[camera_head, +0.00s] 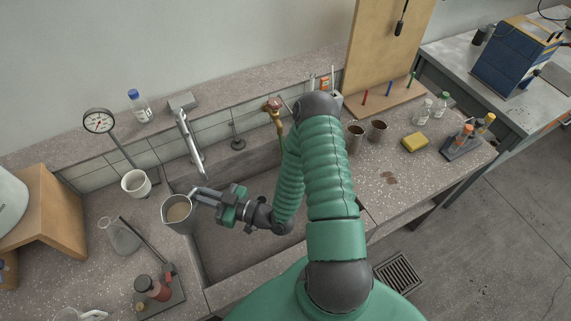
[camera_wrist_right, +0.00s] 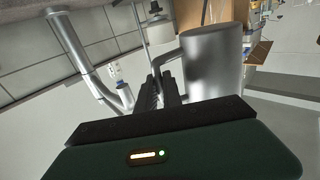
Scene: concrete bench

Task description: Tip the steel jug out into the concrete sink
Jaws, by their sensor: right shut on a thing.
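The steel jug (camera_head: 180,213) is at the left edge of the sink in the head view, about upright, with brown liquid inside. My right gripper (camera_head: 201,194) is shut on its handle, on the jug's right side. In the right wrist view the jug (camera_wrist_right: 213,62) stands just beyond the gripper fingers (camera_wrist_right: 163,88), which close on the handle. I cannot tell how high the jug is above the bench. The concrete sink (camera_head: 228,254) lies to the right of the jug, below my right forearm, which hides part of it. My left gripper is not in view.
A steel tap (camera_head: 190,143) and a brass tap (camera_head: 276,112) stand behind the sink. Two steel cups and a yellow sponge (camera_head: 415,142) sit on the right counter.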

